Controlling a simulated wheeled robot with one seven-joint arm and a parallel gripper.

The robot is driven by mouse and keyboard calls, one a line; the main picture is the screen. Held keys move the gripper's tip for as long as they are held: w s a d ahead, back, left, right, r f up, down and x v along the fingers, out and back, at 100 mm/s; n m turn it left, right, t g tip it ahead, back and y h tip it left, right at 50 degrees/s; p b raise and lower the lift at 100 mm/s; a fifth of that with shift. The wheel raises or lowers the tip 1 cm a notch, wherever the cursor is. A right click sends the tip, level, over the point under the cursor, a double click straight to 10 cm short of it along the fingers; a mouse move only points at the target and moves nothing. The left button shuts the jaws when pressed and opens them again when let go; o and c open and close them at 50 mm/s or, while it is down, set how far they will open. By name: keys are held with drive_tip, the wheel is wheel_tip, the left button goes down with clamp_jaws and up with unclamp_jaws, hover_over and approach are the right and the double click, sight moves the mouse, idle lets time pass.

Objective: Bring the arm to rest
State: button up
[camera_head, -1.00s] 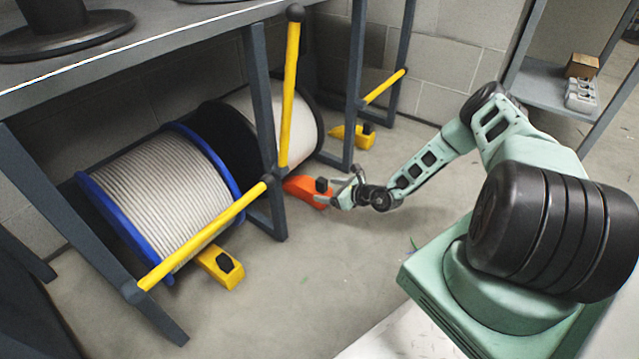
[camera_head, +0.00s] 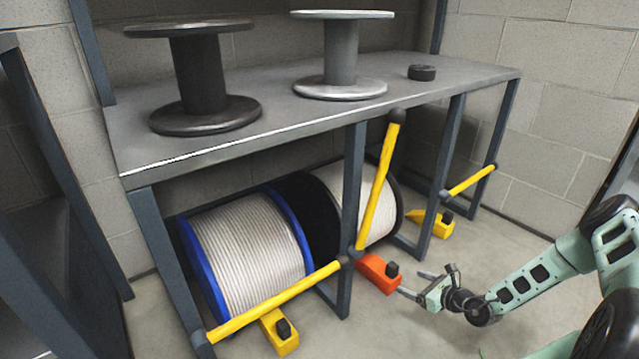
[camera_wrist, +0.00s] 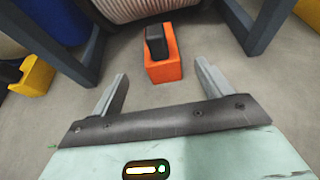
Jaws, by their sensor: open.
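My arm (camera_head: 530,285) reaches low in from the right in the head view, bent and close to the floor. My gripper (camera_head: 411,283) is open, its two fingers apart and pointing left at an orange wedge-shaped block (camera_head: 376,276) with a black knob. In the wrist view the orange block (camera_wrist: 163,68) lies ahead, beyond the fingertips and roughly midway between them. Nothing is held between the fingers.
A dark steel bench (camera_head: 270,118) holds a black spool (camera_head: 199,75), a grey spool (camera_head: 341,52) and a black puck (camera_head: 422,72). Below are two cable drums, yellow bars (camera_head: 379,190) and yellow wedges (camera_head: 280,332). Bare floor lies around the gripper.

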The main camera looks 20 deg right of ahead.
drive_tip(key=s+a+r+n+g+y, duration=0.2)
drive_tip(key=a+r+n+g, duration=0.35)
drive_tip(key=r+n, duration=0.25)
drive_tip(key=s+a+r+n+g+y, duration=0.3)
drive_tip(key=a+r+n+g, duration=0.1)
drive_tip(key=a+r+n, duration=0.3)
drive_tip(key=s+a+r+n+h, duration=0.1)
drive_tip(key=s+r+n+h, duration=0.4)
drive_tip(key=r+n, duration=0.45)
drive_tip(key=s+a+r+n+h, duration=0.1)
drive_tip(key=s+r+n+h, duration=0.5)
drive_tip(key=r, duration=0.7)
drive_tip(key=s+a+r+n+g+y+p, duration=0.1)
drive_tip(key=s+a+r+n+g+p, duration=0.1)
drive_tip(key=s+a+r+n+p, duration=0.45)
drive_tip(key=s+a+r+n+g+y+p, duration=0.1)
drive_tip(key=s+a+r+n+p, duration=0.2)
drive_tip(key=s+a+r+p, duration=0.6)
wheel_tip(320, 180, up, 38)
drive_tip(key=w+a+p, duration=0.2)
drive_tip(key=p, duration=3.4)
drive_tip(key=shift+w+a+r, duration=0.25)
drive_tip(key=shift+w+a, duration=0.05)
